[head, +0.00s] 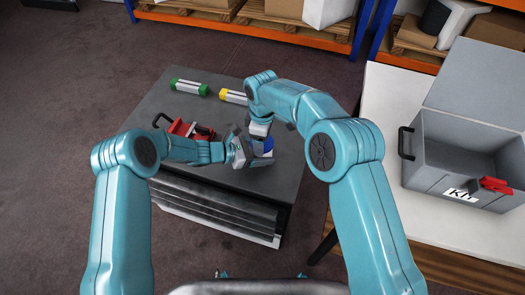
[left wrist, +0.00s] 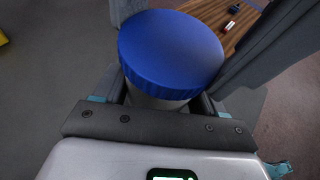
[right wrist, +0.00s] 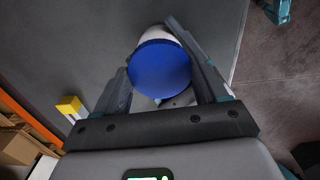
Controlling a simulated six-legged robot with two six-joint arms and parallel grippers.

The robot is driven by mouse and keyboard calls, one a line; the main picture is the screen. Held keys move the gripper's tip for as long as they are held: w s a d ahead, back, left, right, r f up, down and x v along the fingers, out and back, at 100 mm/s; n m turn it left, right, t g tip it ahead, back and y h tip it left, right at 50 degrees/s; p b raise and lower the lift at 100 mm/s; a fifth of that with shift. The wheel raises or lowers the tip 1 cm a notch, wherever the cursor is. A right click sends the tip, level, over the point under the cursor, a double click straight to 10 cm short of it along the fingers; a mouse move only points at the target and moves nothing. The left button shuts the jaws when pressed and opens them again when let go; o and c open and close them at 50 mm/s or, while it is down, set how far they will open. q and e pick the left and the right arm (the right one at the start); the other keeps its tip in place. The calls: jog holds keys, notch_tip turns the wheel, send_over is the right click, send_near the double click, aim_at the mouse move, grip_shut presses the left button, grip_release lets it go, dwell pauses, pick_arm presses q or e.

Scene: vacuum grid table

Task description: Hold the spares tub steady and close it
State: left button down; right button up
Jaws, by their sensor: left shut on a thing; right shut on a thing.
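The spares tub is a pale cylinder with a blue lid (head: 267,145), near the right side of the grey table in the head view. In the left wrist view the blue lid (left wrist: 170,48) sits over the pale tub body (left wrist: 155,98). My left gripper (head: 247,151) is shut around the tub. My right gripper (head: 260,132) comes down from above and is shut on the blue lid (right wrist: 160,68). The pale tub (right wrist: 155,33) shows past the lid in the right wrist view. I cannot tell how tightly the lid sits.
A green-ended cylinder (head: 189,87) and a yellow-ended one (head: 233,96) lie at the table's back. A red-and-black object (head: 190,130) lies left of my left gripper. A grey open case (head: 452,165) stands on the white table at right.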

jog(key=o, duration=1.2)
jog(key=shift+c, duration=0.2)
jog(key=shift+r, duration=2.3)
jog(key=shift+c, duration=0.3)
